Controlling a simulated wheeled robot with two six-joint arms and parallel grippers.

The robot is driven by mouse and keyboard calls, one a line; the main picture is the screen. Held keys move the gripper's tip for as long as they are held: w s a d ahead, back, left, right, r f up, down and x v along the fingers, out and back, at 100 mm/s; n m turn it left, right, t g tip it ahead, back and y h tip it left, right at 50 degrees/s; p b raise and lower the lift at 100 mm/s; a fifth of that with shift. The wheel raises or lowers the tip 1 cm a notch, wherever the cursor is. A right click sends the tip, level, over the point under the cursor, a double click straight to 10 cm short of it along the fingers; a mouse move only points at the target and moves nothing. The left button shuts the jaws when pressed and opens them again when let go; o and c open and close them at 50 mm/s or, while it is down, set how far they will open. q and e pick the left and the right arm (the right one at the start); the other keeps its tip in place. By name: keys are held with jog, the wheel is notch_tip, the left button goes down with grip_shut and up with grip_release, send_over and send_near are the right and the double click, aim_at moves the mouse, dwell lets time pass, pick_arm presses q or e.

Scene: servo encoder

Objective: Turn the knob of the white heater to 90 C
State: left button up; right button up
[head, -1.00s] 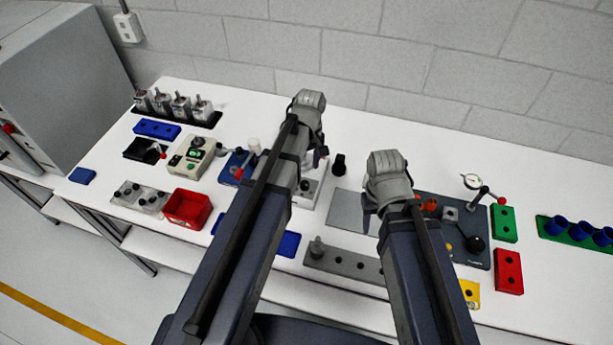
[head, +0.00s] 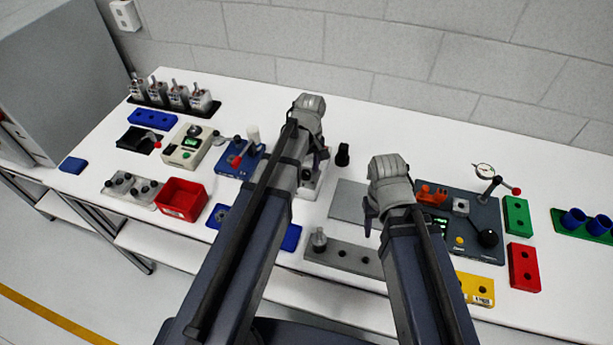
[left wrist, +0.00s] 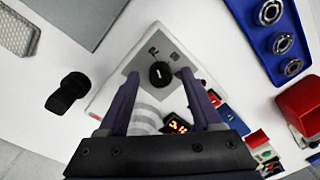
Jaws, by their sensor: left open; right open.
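The white heater (left wrist: 139,68) is seen from above in the left wrist view, with a round black knob (left wrist: 160,75) bearing a pale mark. Its scale is not readable. A small lit orange display (left wrist: 177,123) shows beyond the fingers, its digits partly hidden. In the head view the heater (head: 312,188) is mostly covered by my left arm. My left gripper (head: 318,160) is open above it. In the left wrist view its fingers (left wrist: 160,82) appear on either side of the knob; contact cannot be told. My right gripper (head: 371,214) is open, near a grey plate.
A loose black knob-like part (head: 342,155) stands just right of the heater. A red bin (head: 181,199) and a beige box (head: 187,146) are to the left.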

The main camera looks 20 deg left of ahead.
pick_arm(q)
jog(key=shift+f, duration=0.25)
grip_shut()
dwell(0.4)
